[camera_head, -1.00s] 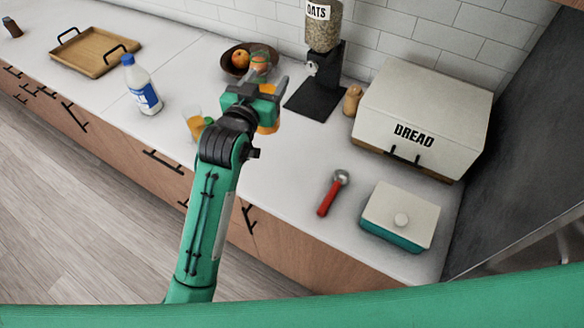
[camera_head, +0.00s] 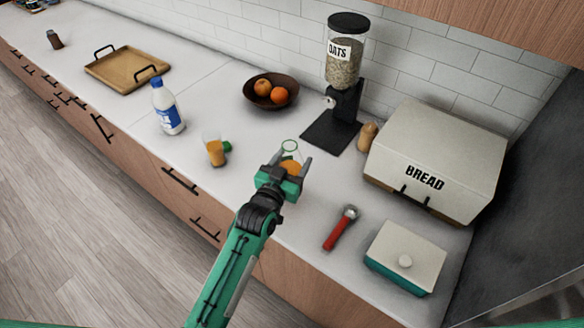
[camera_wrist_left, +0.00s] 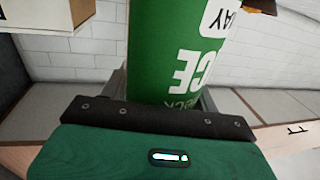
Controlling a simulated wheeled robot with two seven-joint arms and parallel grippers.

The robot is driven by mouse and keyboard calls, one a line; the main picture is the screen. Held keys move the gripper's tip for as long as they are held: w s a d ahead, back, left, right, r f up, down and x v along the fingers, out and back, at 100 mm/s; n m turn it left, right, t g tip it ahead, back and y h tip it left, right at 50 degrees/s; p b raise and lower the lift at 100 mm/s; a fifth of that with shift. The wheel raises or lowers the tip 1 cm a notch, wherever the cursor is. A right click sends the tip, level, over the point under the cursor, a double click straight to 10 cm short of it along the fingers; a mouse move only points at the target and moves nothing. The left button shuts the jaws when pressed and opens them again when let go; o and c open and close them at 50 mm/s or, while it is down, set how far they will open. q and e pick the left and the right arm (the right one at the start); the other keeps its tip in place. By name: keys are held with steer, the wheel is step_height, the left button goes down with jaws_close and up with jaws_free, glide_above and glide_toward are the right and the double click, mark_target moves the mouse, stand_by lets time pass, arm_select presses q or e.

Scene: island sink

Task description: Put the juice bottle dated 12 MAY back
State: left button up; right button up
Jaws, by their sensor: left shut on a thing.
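My left gripper (camera_head: 285,175) is shut on a juice bottle (camera_head: 291,166) and holds it over the counter, to the right of a glass. The bottle has a clear top with a green ring and orange juice inside. In the left wrist view its green label (camera_wrist_left: 180,60) shows upside down, with a white patch ending in "AY"; the day number is out of sight. I cannot tell whether its base touches the counter. My right gripper is not in view.
A glass of orange juice (camera_head: 214,151) stands beside a small green thing (camera_head: 227,146), perhaps a cap. Around are a blue-white bottle (camera_head: 168,108), fruit bowl (camera_head: 271,103), oats dispenser (camera_head: 345,75), bread box (camera_head: 432,150), red-handled scoop (camera_head: 339,231) and lidded dish (camera_head: 404,258).

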arm_select(q)
step_height(320, 180, down, 4)
steer(key=shift+r+p, duration=0.1)
steer(key=shift+p, duration=0.3)
steer(key=shift+f, duration=0.2)
steer(key=o, duration=1)
steer(key=shift+r, duration=0.1)
steer(key=shift+s+a, duration=0.1)
steer(key=shift+s, duration=0.15)
steer(key=b+v, duration=0.3)
steer(key=v, duration=0.8)
steer(key=shift+s+a+r, duration=0.1)
steer(key=shift+s+a, duration=0.05)
steer(key=shift+s, duration=0.1)
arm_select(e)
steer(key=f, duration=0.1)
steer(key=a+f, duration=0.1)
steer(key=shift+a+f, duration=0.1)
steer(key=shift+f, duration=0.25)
